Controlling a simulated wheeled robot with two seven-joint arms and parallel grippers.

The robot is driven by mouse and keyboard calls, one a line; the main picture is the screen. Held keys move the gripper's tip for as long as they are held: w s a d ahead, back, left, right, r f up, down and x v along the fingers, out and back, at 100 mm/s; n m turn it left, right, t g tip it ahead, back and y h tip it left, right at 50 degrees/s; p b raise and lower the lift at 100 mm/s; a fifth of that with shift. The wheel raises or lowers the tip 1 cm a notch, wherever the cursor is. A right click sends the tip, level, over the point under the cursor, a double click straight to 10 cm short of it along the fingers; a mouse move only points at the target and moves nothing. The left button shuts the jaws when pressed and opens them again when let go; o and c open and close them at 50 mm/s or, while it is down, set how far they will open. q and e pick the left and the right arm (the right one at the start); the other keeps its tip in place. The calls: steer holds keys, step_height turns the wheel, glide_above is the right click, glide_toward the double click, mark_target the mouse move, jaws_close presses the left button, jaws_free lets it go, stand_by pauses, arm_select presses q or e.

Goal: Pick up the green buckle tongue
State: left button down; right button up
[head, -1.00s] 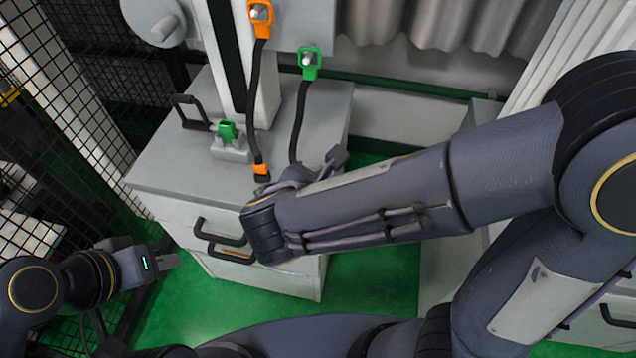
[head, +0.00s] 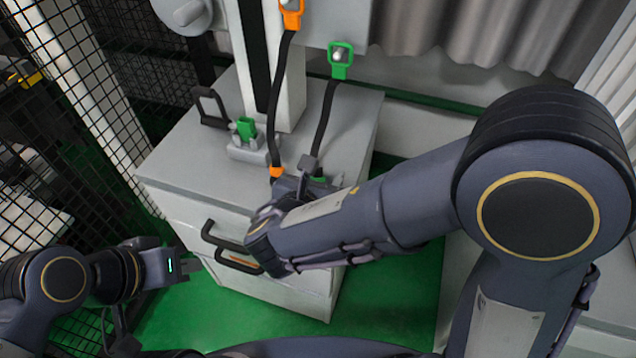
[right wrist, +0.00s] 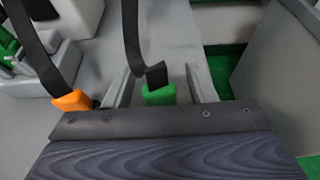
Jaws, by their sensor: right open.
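The green buckle tongue (right wrist: 158,95) hangs on the end of a black strap. In the right wrist view it sits between the two fingers of my open right gripper (right wrist: 160,86), with gaps on both sides. In the head view only a bit of the green tongue (head: 318,180) shows beside my right gripper (head: 322,174), at the front of the grey cabinet top. My left gripper (head: 188,266) is low at the left, away from the tongue; its jaws are unclear.
An orange buckle tongue (right wrist: 72,101) on another strap hangs just left of my right gripper. A green buckle (head: 246,128) in a grey holder stands on the cabinet top (head: 190,165). Black handles (head: 225,240) are on the cabinet front. Wire mesh (head: 60,130) is at left.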

steer(key=c, duration=0.9)
steer(key=shift+o, duration=0.2)
